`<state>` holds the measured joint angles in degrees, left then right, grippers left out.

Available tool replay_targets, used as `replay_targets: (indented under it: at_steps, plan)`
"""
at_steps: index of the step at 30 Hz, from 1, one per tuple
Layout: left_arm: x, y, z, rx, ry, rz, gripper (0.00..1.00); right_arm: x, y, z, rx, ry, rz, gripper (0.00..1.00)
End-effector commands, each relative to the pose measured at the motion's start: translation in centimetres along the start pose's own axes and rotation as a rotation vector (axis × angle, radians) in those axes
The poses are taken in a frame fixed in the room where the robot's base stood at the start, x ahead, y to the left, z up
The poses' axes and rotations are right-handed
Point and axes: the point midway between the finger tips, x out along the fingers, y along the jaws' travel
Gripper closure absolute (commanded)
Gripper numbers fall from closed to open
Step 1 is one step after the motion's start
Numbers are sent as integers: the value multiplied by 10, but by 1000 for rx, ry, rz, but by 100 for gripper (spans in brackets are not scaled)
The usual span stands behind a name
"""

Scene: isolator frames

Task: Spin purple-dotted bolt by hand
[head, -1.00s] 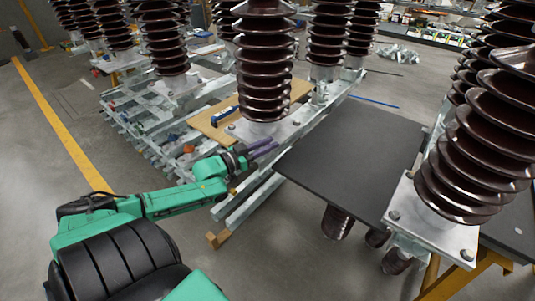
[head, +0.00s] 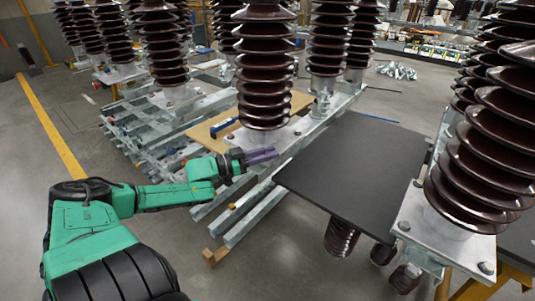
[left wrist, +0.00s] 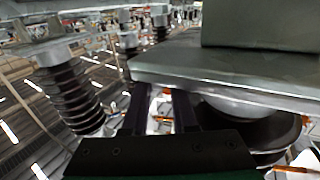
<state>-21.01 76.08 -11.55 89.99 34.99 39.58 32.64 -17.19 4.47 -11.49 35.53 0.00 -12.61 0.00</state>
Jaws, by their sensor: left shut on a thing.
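The near middle brown ribbed insulator (head: 265,75) stands on a metal base plate (head: 292,133) on a steel frame. My left gripper (head: 272,153), with purple-grey fingers, reaches the plate's near edge and is shut on a bolt there. The bolt and any purple dot are hidden by the fingers in the head view. In the left wrist view my two dark fingers (left wrist: 160,108) stand beside the edge of a grey metal plate (left wrist: 230,72). The bolt cannot be made out there either. My right gripper is not in view.
A dark flat board (head: 350,165) lies to the right of the gripper. A large insulator (head: 485,150) on a metal plate stands at the right. More insulators (head: 165,50) stand behind on steel frames. The floor (head: 60,150) at the left is clear.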

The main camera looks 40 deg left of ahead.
Motion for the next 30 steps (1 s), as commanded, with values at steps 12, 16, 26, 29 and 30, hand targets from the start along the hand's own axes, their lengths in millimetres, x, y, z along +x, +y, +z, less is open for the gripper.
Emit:
replay_targets:
  at_steps: [12, 16, 26, 29, 30]
  plan:
    - [1, -1, -3, 3, 5, 0, 100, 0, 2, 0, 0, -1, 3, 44]
    - [1, -1, -3, 3, 6, 0, 100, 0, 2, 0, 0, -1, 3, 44]
    - [0, 0, -1, 2, 3, 0, 44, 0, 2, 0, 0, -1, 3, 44]
    - [0, 0, -1, 1, 2, -1, 44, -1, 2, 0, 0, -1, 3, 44]
    - [-1, 0, -2, 1, 2, -1, 44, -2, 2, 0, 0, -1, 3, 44]
